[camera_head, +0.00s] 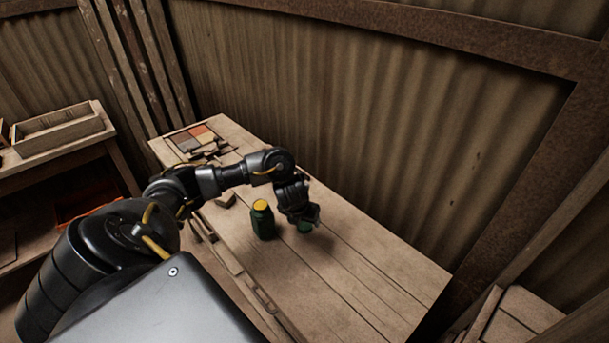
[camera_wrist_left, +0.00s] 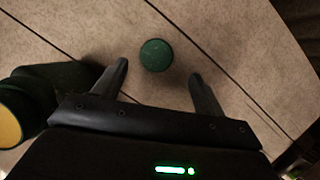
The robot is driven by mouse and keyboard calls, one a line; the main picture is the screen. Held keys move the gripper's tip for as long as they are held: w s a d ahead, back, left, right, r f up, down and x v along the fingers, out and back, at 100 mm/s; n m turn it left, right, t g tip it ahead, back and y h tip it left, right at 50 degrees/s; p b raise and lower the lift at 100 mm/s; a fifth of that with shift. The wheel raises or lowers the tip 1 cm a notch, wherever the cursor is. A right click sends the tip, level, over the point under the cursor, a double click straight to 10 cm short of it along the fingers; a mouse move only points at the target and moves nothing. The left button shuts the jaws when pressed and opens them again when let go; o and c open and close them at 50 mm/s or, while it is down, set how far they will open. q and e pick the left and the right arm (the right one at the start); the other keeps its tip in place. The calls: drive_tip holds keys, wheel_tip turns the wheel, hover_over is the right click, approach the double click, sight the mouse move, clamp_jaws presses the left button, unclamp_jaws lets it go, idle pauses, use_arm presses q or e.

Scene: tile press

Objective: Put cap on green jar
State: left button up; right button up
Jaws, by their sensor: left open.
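The green jar (camera_head: 263,222) stands upright on the wooden table, with a round yellow top; I cannot tell whether the yellow is its contents or a cover. In the left wrist view the jar (camera_wrist_left: 62,78) is at the left edge, outside my fingers. The round green cap (camera_wrist_left: 156,55) lies on the table to the right of the jar, and it shows in the head view (camera_head: 304,227) under my gripper. My left gripper (camera_head: 302,216) points down above the cap. Its fingers are open, one on each side of the cap, with gaps between. My right gripper is out of view.
A palette of coloured tiles (camera_head: 193,138) and small wooden pieces lie at the table's far left end. The table (camera_head: 375,275) is bare to the right of the cap. A corrugated wall (camera_head: 400,120) runs behind it. A side bench with a wooden box (camera_head: 58,133) stands left.

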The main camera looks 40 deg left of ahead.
sight(304, 225)
use_arm(q)
drive_tip(key=x, duration=0.5)
drive_tip(key=shift+s+a+f, duration=0.1)
drive_tip(key=shift+a+f, duration=0.05)
drive_tip(key=shift+a, duration=0.15)
drive_tip(key=shift+c, duration=0.2)
drive_tip(key=c, duration=1)
